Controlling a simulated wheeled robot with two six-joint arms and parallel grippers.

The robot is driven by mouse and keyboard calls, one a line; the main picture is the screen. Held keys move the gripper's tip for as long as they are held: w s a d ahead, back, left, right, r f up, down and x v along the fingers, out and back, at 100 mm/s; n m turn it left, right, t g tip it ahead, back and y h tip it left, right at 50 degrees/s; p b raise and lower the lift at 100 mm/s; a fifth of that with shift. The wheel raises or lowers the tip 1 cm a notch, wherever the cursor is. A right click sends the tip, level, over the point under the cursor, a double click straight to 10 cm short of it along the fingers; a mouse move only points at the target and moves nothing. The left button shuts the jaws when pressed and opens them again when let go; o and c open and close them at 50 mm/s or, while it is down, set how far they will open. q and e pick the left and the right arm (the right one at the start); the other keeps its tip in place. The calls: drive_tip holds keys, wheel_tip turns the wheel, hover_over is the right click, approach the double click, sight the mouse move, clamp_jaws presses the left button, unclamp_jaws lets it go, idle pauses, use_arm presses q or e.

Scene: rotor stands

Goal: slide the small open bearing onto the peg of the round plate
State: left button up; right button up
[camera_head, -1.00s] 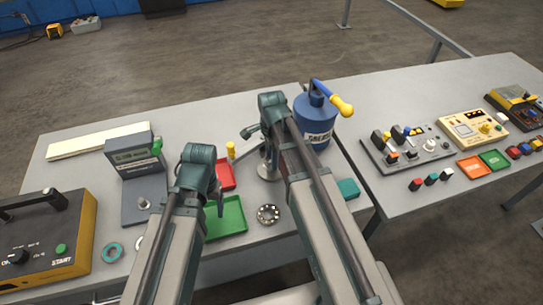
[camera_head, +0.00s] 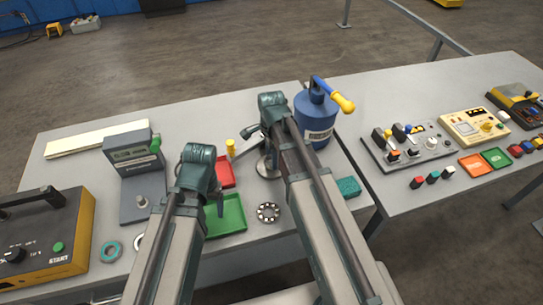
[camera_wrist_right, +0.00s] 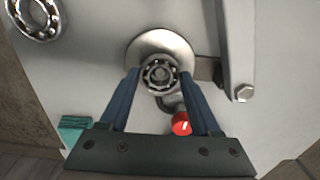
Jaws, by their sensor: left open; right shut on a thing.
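The round plate (camera_wrist_right: 163,44) is a shiny metal disc on the bench, partly behind the bearing and fingers. In the head view the round plate (camera_head: 262,170) shows under my right arm. My right gripper (camera_wrist_right: 160,76) is shut on the small open bearing (camera_wrist_right: 160,84), a metal ring with visible balls. The bearing lies over the plate's near part in the wrist view. The peg is hard to make out, and I cannot tell whether the bearing is around it. My left gripper (camera_head: 220,206) is open above the green tray; its fingers show poorly.
A larger bearing (camera_head: 268,212) lies right of the green tray (camera_head: 232,222). A red tray (camera_head: 226,174), a teal block (camera_head: 348,187) and a blue canister (camera_head: 316,118) stand near my arms. A red-ended part (camera_wrist_right: 181,123) shows below the plate.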

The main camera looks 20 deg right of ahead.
use_arm(q)
drive_tip(key=shift+f, duration=0.15)
use_arm(e)
drive_tip(key=shift+f, duration=0.2)
use_arm(q)
drive_tip(key=shift+f+b, duration=0.4)
drive_tip(key=shift+b, duration=0.15)
use_arm(e)
drive_tip(key=shift+f, duration=0.35)
drive_tip(key=o, duration=1.3)
drive_tip(key=shift+o, duration=0.3)
use_arm(q)
drive_tip(key=shift+r, duration=0.15)
use_arm(e)
drive_tip(key=shift+r, duration=0.1)
use_arm(q)
wheel_tip(320, 180, up, 9)
drive_tip(key=p, duration=0.9)
use_arm(e)
wheel_tip(320, 180, up, 9)
